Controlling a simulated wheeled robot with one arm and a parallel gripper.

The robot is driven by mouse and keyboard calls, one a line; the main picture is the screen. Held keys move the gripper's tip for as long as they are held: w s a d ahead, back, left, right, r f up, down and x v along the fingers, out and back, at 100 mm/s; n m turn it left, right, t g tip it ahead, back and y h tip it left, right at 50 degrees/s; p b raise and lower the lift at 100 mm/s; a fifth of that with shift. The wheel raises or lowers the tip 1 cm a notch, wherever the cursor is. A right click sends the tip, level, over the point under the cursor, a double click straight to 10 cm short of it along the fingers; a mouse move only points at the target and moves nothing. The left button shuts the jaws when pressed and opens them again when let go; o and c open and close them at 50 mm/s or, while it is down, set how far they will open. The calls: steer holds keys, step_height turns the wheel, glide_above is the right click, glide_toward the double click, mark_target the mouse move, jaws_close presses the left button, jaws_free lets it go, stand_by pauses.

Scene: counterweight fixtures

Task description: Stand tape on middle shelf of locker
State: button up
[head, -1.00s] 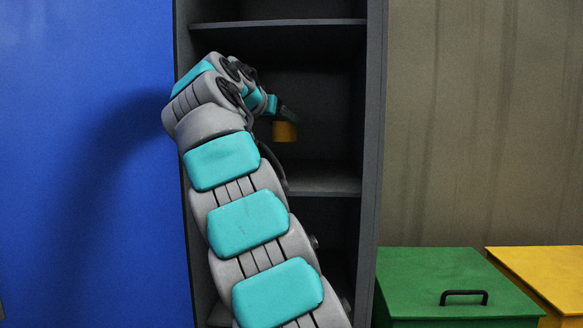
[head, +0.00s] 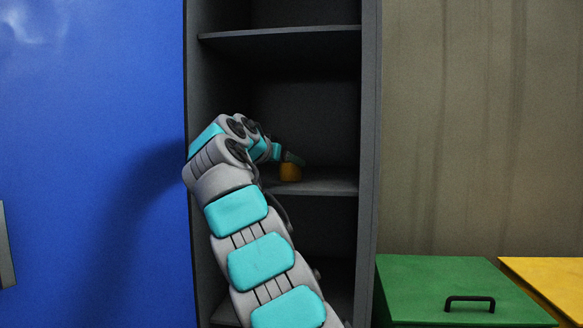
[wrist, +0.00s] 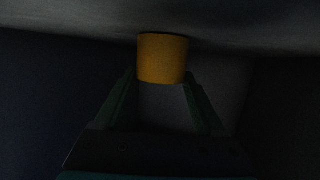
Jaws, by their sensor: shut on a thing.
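The tape (head: 290,173) is a short yellow-orange cylinder. In the head view it is upright at the middle shelf (head: 325,186) of the dark grey locker (head: 369,120), its base at or just above the shelf surface; I cannot tell if it touches. In the wrist view the tape (wrist: 162,58) sits between the fingertips, its far end close to a pale grey surface. My gripper (wrist: 162,82) is shut on the tape; it also shows in the head view (head: 291,160), partly hidden by my arm. My arm hides the shelf's left part.
An upper shelf (head: 290,33) spans the locker above. A blue panel (head: 90,130) is at left. A green lidded box (head: 440,280) and a yellow box (head: 545,280) stand at lower right. The shelf right of the tape is clear.

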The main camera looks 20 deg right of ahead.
steer(key=shift+f, duration=0.1)
steer(key=o, duration=1.4)
steer(key=shift+w, duration=0.1)
steer(key=v, duration=1.2)
steer(key=shift+b, duration=0.35)
